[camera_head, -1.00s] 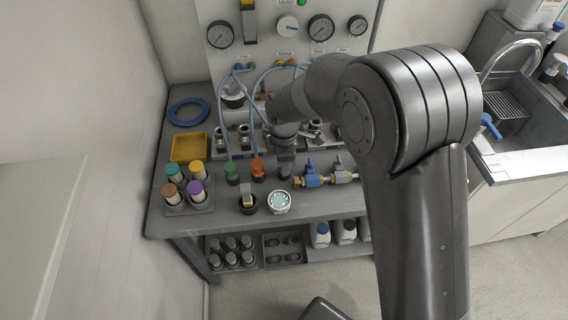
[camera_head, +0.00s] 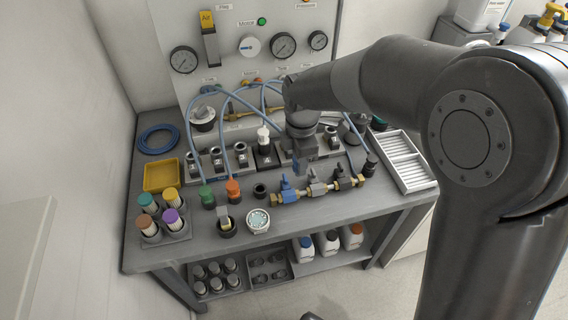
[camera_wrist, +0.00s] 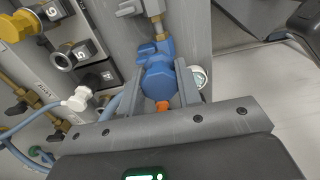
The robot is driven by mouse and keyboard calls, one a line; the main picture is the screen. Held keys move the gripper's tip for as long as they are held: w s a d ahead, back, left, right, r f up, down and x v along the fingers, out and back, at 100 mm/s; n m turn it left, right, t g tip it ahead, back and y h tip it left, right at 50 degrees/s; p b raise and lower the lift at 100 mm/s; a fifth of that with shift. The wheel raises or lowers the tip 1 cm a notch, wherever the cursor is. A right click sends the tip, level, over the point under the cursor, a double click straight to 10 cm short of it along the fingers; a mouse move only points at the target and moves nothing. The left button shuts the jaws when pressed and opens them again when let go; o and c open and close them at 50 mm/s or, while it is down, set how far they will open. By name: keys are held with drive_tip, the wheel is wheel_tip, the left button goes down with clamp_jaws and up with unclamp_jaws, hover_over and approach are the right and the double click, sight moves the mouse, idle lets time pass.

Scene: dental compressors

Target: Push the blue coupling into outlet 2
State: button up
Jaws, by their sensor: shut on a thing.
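My gripper (camera_head: 301,167) hangs over the bench, in front of the outlet row and above the inline valves. In the wrist view, its fingers (camera_wrist: 160,96) are shut on the blue coupling (camera_wrist: 158,80), a blue hexagonal body. In the head view the coupling is mostly hidden under the gripper. The outlet row (camera_head: 217,160) is a line of dark blocks with metal sockets along the back of the bench.
A white-topped plug (camera_head: 263,136) stands in the row. Green (camera_head: 207,196) and orange (camera_head: 233,190) couplings with blue hoses stand in front, beside an empty black holder (camera_head: 260,191). A blue-handled valve (camera_head: 286,187) lies near the gripper. A white rack (camera_head: 405,160) is at right.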

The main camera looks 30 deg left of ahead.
drive_tip(key=shift+w+a+r, duration=0.2)
drive_tip(key=shift+a+r, duration=0.05)
drive_tip(key=shift+a, duration=0.1)
drive_tip(key=s+a, duration=0.2)
drive_tip(key=a, duration=2.5)
drive_tip(key=shift+f, duration=2.2)
drive_tip(key=shift+w+f, duration=0.1)
drive_tip(key=shift+f, duration=0.05)
drive_tip(key=shift+f, duration=1.2)
drive_tip(key=o, duration=1.1)
